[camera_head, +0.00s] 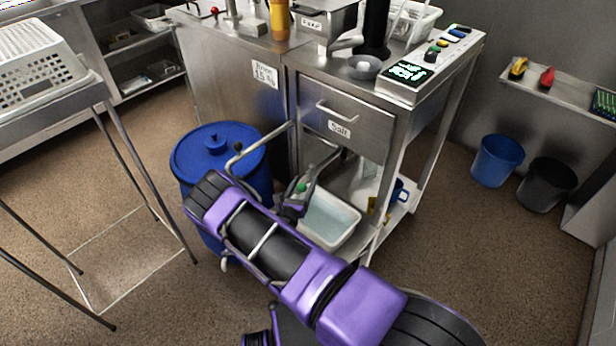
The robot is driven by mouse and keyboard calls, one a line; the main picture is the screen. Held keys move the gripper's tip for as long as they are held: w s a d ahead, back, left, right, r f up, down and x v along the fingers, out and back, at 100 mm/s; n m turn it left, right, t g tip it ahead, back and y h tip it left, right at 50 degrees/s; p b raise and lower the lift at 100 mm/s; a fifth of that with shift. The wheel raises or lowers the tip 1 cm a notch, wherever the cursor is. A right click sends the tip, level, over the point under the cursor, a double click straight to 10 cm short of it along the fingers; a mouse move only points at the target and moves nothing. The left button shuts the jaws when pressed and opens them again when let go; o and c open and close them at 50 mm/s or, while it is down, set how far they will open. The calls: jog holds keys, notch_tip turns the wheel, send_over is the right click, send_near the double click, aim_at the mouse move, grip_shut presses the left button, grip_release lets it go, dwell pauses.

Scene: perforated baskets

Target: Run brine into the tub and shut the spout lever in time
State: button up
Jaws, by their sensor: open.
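A white tub (345,236) stands low beside the steel cabinet, with pale, clear liquid (323,216) in it. I cannot read its exact level, as my arm covers the near side. My gripper (298,196) is open at the tub's left rim, seen from behind and partly hidden by my purple arm. A small green part (302,187) shows at my gripper; I cannot tell whether it is the spout lever's knob or touches a finger. A label (265,74) on the cabinet seems to read brine 15 %.
A blue lidded drum (215,150) stands left of the tub. A drawer labelled Salt (345,125) is above it. A blue jug (399,192) sits to its right. A wire-legged stand (110,195) is at left. Two bins (497,160) stand at right; floor between is clear.

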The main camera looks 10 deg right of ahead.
aim_at(308, 175)
jog(key=shift+x, duration=2)
grip_shut()
